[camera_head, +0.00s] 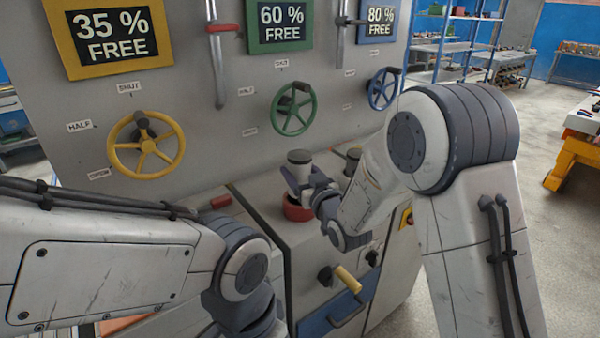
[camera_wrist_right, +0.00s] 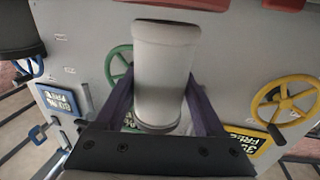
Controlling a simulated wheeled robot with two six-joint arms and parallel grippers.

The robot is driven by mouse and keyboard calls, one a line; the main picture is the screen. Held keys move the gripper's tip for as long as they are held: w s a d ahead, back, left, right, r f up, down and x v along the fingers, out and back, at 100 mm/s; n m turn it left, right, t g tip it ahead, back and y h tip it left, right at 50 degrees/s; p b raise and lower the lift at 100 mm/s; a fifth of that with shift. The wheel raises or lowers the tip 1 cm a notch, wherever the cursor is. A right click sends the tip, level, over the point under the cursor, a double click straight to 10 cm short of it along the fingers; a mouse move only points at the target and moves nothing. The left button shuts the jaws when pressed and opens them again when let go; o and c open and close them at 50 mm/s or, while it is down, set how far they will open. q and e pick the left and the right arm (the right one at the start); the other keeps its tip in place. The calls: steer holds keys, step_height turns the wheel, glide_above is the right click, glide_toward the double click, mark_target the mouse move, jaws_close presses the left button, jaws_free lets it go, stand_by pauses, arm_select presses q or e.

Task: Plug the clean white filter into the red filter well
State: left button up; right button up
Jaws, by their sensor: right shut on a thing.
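The white filter (camera_head: 300,158) is a pale cylinder with a darker grey end. It stands roughly upright in my right gripper (camera_head: 303,182), which is shut on it. In the right wrist view the filter (camera_wrist_right: 163,75) sits between the two purple fingers, with the picture upside down. The red filter well (camera_head: 297,209) is on the machine's ledge, just below the gripper. The filter appears to be above the well and apart from it; the gripper partly hides its lower end. A red edge (camera_wrist_right: 190,4) shows beyond the filter in the wrist view. My left gripper is out of view.
A dark-topped cylinder (camera_head: 353,156) stands on the ledge right of the well. The panel behind carries a yellow handwheel (camera_head: 147,146), a green handwheel (camera_head: 292,112) and a blue handwheel (camera_head: 383,90). A yellow-handled lever (camera_head: 347,279) sticks out of the front below.

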steer(key=shift+b, duration=0.6)
stand_by(1.1)
steer(key=shift+f+b, duration=2.8)
steer(key=shift+b, duration=0.05)
steer(key=o, duration=1.5)
steer(key=b+v, duration=0.2)
steer(key=v, duration=0.8)
steer(key=shift+s+d, duration=0.1)
steer(key=shift+s, duration=0.15)
steer(key=shift+r, duration=0.1)
